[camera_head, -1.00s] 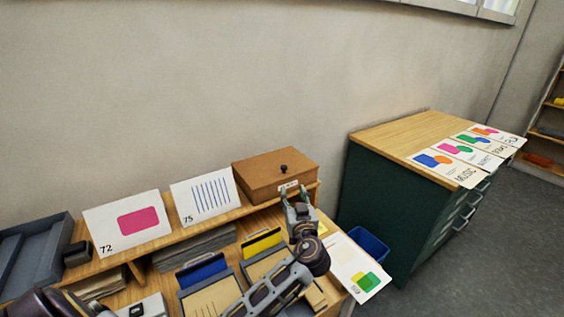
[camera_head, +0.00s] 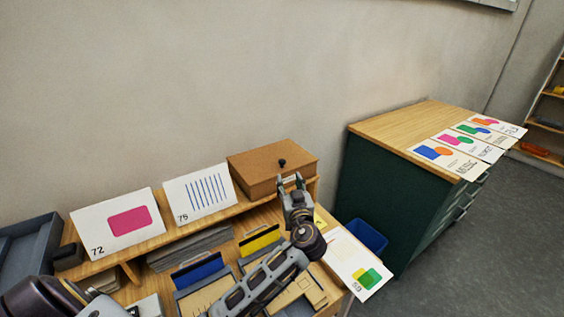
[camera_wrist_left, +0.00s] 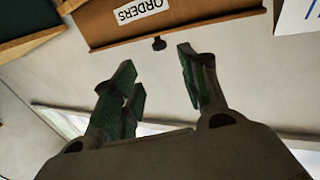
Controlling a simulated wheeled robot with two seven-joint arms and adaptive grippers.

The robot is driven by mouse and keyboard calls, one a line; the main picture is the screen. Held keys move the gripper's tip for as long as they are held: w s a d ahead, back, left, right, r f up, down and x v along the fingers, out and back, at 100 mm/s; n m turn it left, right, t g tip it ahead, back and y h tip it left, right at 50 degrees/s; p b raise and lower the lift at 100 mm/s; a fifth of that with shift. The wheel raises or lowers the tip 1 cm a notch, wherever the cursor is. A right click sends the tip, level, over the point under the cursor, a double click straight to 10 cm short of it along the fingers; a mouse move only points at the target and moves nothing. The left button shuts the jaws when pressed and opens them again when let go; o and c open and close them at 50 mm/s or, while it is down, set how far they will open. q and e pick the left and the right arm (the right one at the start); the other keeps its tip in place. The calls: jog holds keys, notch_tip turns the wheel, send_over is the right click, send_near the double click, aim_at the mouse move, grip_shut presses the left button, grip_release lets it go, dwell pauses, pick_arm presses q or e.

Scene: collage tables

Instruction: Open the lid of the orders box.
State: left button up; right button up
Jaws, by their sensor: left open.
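The brown orders box (camera_head: 254,176) stands on the right end of the wooden shelf, its lid (camera_head: 262,157) shut. A small dark knob (camera_head: 282,162) sits on the lid. In the left wrist view the box (camera_wrist_left: 193,12) appears upside down, with its white "ORDERS" label (camera_wrist_left: 141,10) and the knob (camera_wrist_left: 159,43). My left gripper (camera_head: 290,180) is open and empty at the box's front, below the knob in the head view. In the left wrist view the knob shows between and beyond the fingertips (camera_wrist_left: 156,60); I see no contact. My right gripper is not in view.
Cards numbered 72 (camera_head: 112,226) and 75 (camera_head: 200,193) lean on the shelf left of the box. Folders and papers fill the desk below. A blue bin (camera_head: 368,236) and a green cabinet (camera_head: 390,190) stand to the right. The wall is close behind.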

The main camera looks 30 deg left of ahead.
aim_at(283, 163)
pick_arm(q)
jog(key=p+x, duration=0.1)
jog(key=x, duration=0.5)
jog(key=shift+w+a+r, duration=0.1)
jog(key=shift+w+r, duration=0.05)
jog(key=p+x, duration=0.1)
jog(key=x, duration=0.3)
jog(key=shift+w+a, duration=0.45)
jog(key=shift+w, duration=0.1)
jog(key=shift+w+a+p, duration=0.3)
jog(key=shift+w, duration=0.15)
jog(key=shift+w+a, duration=0.2)
jog(key=c, duration=0.8)
grip_shut()
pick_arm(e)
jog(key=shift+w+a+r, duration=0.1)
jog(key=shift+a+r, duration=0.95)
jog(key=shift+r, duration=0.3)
